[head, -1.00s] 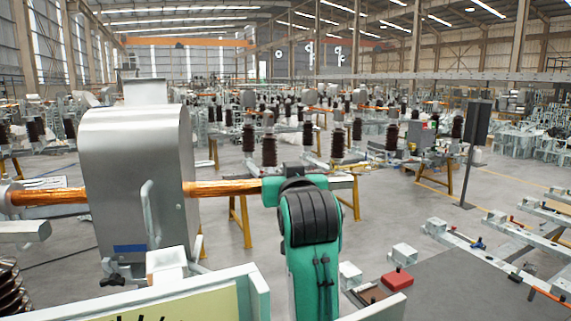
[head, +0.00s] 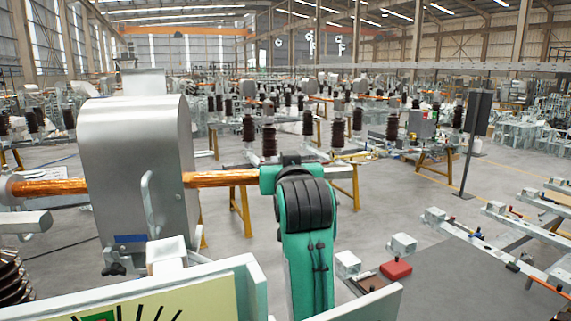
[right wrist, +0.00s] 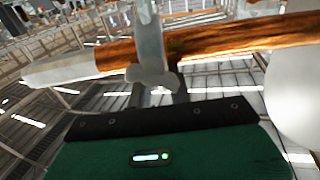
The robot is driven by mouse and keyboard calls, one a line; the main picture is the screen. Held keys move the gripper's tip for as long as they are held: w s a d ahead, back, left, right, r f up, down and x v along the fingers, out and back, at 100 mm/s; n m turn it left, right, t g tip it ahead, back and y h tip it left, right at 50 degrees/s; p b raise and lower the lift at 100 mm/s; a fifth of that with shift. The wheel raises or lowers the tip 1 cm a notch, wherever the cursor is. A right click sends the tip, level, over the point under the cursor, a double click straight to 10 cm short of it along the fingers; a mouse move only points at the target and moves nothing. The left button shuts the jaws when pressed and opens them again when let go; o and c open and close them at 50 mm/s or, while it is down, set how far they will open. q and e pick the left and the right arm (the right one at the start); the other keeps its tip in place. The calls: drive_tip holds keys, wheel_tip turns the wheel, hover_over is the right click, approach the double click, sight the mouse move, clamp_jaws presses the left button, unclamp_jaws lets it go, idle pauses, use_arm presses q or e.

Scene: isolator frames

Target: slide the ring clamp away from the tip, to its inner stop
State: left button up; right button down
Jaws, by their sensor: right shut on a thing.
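A copper rod (head: 222,178) passes through the grey metal housing (head: 135,150) and runs right to a pale grey tip (head: 342,171). My right gripper (head: 288,170), on a green and black wrist, is at the rod between housing and tip; its fingers are mostly hidden there. In the right wrist view, the rod (right wrist: 235,36) crosses above my green hand. A pale grey piece, seemingly the ring clamp (right wrist: 150,58), sits across the rod with my right gripper (right wrist: 165,84) shut on it. The grey tip is also there (right wrist: 60,69). My left gripper is not in view.
The housing's rounded grey side (right wrist: 295,95) is at the right of the right wrist view. A pale panel frame (head: 240,290) stands in the head view's foreground. A red box (head: 396,269) lies at the lower right. Open floor lies beyond the rod.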

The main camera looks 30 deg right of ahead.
drive_tip(key=c, duration=1.3)
unclamp_jaws()
drive_tip(key=shift+a, duration=0.1)
drive_tip(key=shift+s, duration=0.25)
drive_tip(key=b+v, duration=0.5)
drive_tip(key=v, duration=0.8)
drive_tip(key=shift+s+a+r+b, duration=0.1)
drive_tip(key=shift+a+b, duration=0.05)
drive_tip(key=shift+b, duration=0.2)
